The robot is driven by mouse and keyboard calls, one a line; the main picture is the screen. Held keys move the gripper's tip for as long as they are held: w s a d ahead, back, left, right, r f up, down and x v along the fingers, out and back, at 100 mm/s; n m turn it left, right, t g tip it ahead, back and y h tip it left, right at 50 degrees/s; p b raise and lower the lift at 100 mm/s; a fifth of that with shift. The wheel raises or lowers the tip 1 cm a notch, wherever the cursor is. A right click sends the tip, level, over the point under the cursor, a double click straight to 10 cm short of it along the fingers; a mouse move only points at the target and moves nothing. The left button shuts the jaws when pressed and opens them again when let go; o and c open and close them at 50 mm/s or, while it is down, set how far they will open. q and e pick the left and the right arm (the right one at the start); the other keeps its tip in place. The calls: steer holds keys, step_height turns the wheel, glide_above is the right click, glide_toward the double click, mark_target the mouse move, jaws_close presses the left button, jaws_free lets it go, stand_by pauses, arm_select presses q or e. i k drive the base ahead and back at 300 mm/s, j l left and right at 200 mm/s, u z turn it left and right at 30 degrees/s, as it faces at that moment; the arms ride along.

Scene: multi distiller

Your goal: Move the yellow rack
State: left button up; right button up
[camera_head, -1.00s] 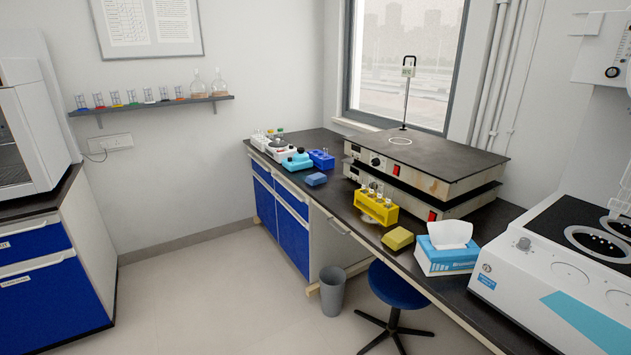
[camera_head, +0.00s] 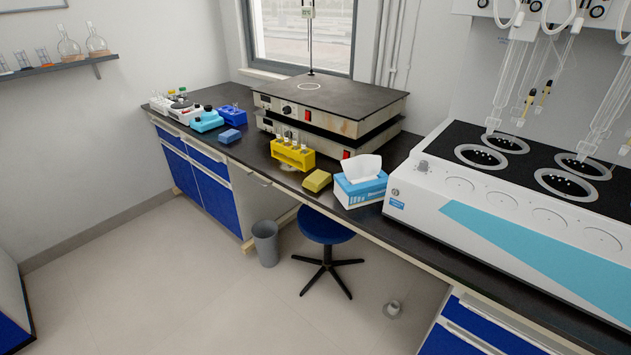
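The yellow rack (camera_head: 292,156) stands upright on the dark bench top, in front of the stacked hot-plate units. It holds several clear glass tubes. Its front side faces the edge of the bench. Neither of my grippers shows in the head view, and nothing touches the rack except the bench.
A yellow sponge (camera_head: 317,181) and a tissue box (camera_head: 361,187) lie to the rack's right, before the large white distiller (camera_head: 480,200). A blue sponge (camera_head: 230,136) and blue rack (camera_head: 232,116) are to its left. A stool (camera_head: 325,228) and grey bin (camera_head: 265,243) stand below.

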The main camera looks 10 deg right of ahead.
mark_target(308, 160)
steer(key=i+j+z, duration=0.45)
steer(key=i+j, duration=0.2)
steer(key=i+j+z, duration=0.25)
steer(key=i+j, duration=0.2)
steer(key=i+j+z, duration=0.25)
steer(key=j, duration=0.2)
steer(key=i+j+z, duration=0.2)
steer(key=i+j, duration=0.15)
steer(key=j, duration=0.2)
